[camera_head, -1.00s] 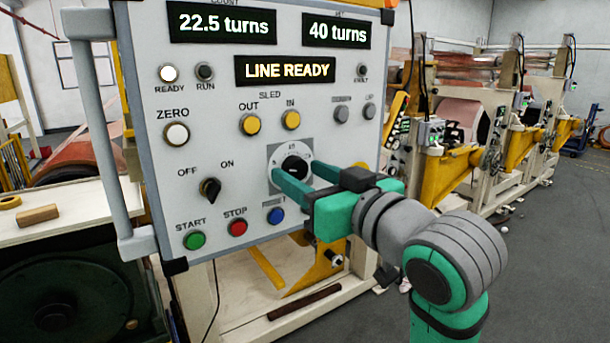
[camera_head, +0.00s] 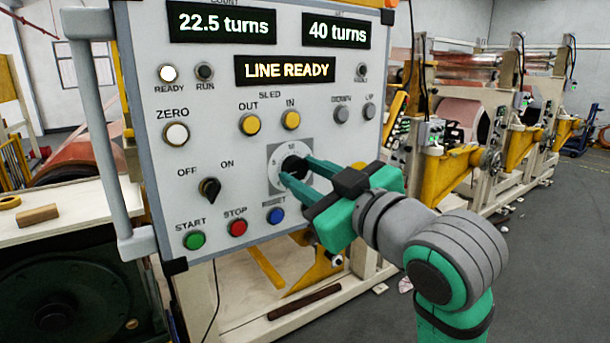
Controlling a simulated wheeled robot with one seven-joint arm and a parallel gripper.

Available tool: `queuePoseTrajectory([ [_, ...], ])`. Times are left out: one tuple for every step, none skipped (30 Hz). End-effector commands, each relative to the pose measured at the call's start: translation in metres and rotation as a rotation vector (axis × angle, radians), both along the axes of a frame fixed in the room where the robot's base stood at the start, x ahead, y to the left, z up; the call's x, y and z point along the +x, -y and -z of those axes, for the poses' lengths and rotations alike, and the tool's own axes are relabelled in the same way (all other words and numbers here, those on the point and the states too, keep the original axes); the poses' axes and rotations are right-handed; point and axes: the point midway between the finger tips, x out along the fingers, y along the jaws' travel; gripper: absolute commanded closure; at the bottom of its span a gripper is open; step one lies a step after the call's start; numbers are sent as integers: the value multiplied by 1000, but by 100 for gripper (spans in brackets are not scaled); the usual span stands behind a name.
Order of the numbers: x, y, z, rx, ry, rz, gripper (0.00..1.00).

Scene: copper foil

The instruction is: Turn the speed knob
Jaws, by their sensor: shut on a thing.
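The black speed knob (camera_head: 293,163) sits at the centre of a round white dial (camera_head: 275,172) on a grey square plate, on the right half of the control panel. My gripper (camera_head: 296,170) reaches in from the right with its two green fingers. It is shut on the knob, with one finger at the knob's upper right and the other at its lower left. The fingers cover part of the dial's right side and its scale. The display (camera_head: 285,69) reads "LINE READY".
The panel (camera_head: 225,150) also bears the black OFF/ON switch (camera_head: 210,188), the green start button (camera_head: 194,240), the red stop button (camera_head: 237,227) and the blue reset button (camera_head: 275,215), which is just below my fingers. A grey handle bar (camera_head: 105,150) runs along the panel's left edge.

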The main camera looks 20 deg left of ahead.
Motion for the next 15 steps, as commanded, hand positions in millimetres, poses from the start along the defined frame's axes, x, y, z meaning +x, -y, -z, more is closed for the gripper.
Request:
queuePoseTrajectory([
  [0, 0, 0, -28, 35, 0, 91],
  [0, 0, 0, -46, 58, 0, 91],
  [0, 0, 0, -69, 88, 0, 91],
  [0, 0, 0, -86, 110, 0, 91],
  [0, 0, 0, -103, 133, 0, 91],
  [0, 0, -1, -126, 163, 0, 91],
  [0, 0, -1, -143, 184, 0, 91],
  [0, 0, 0, -160, 205, -1, 91],
  [0, 0, 0, -182, 234, -1, 91],
  [0, 0, 0, -198, 254, -1, 91],
  [0, 0, 0, -214, 275, -1, 91],
  [0, 0, 0, -233, 300, -1, 91],
  [0, 0, -1, -248, 319, -2, 91],
  [0, 0, 0, -262, 336, -2, 91],
  [0, 0, 0, -280, 359, -2, 91],
])
